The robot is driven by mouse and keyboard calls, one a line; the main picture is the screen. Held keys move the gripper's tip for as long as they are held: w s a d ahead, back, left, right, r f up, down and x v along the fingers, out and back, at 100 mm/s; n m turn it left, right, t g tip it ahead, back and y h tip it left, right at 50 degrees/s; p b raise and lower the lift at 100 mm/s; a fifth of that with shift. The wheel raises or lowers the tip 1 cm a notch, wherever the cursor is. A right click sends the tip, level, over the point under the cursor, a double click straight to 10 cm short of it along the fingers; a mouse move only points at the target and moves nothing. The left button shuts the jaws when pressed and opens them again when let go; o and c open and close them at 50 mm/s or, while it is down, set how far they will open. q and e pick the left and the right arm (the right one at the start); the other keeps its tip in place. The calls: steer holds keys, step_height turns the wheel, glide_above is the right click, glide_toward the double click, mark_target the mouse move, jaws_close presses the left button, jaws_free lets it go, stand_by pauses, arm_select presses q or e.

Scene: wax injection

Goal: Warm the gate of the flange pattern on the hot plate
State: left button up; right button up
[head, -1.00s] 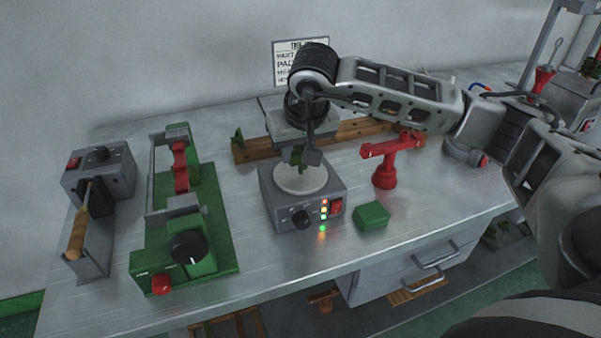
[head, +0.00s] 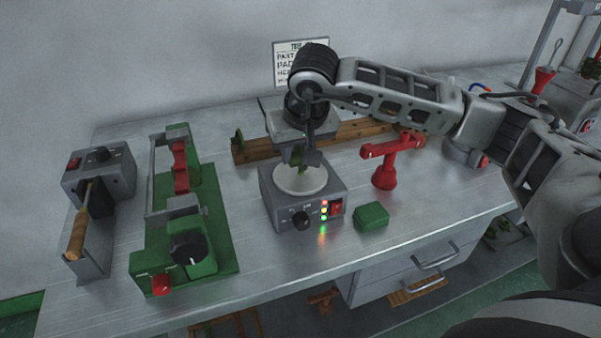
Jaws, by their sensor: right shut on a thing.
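The hot plate is a grey box (head: 275,207) with a pale round top (head: 300,183), a black knob, a red switch and lit coloured lamps. My right gripper (head: 304,155) points down just above the round top. It is shut on the green flange pattern (head: 296,156), which is mostly hidden by the fingers and wrist. A thin green part, likely its gate, reaches down to the far part of the round top (head: 302,171). I cannot tell whether it touches. My left gripper is not in view.
A red stand (head: 384,170) and a green block (head: 371,216) are right of the hot plate. A wooden rail (head: 250,150) lies behind it. A green machine (head: 222,248) and a grey unit with a wooden-handled tool (head: 78,235) are left. The front bench strip is clear.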

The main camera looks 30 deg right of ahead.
steer(key=shift+r+p, duration=1.85)
steer(key=shift+r, duration=1.2)
steer(key=shift+f, duration=0.1)
